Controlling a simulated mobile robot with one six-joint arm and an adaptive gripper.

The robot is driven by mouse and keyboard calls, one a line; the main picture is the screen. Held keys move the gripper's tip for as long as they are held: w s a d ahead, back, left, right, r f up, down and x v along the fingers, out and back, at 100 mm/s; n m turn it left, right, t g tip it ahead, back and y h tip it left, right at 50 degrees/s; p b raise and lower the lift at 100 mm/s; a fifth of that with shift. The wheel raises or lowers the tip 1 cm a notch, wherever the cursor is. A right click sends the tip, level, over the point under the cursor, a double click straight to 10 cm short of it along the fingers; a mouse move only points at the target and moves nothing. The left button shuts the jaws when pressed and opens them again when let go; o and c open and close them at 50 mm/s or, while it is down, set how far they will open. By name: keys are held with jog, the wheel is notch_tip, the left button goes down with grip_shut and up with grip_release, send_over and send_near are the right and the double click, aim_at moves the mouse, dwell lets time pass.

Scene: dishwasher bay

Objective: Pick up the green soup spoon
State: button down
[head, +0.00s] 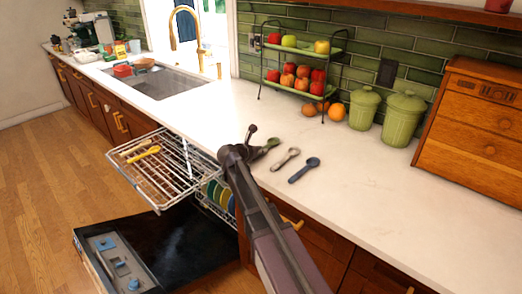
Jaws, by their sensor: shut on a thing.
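The green soup spoon (272,143) is at my gripper (266,149), over the white countertop beside the dishwasher. Its green bowl shows past the fingertips, and its handle is hidden by my gripper and arm. My gripper is shut on the spoon. I cannot tell whether the spoon is touching the counter or lifted off it.
A pale pinkish spoon (286,159) and a dark blue spoon (304,170) lie to the right on the counter (370,200). The open dishwasher's upper rack (180,190) holds yellow and tan utensils. A fruit stand (300,50), green canisters (403,118) and a wooden box (475,130) stand behind.

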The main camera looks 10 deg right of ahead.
jog(key=shift+r+p, duration=1.4)
jog(key=shift+r, duration=0.1)
jog(key=s+a+r+p, duration=0.1)
jog(key=s+a, duration=0.2)
jog(key=s, duration=0.4)
jog(key=s+a+p, duration=0.1)
jog(key=s+a, duration=0.2)
jog(key=s, duration=0.4)
jog(key=shift+s+a+r, duration=0.3)
jog(key=shift+r, duration=0.1)
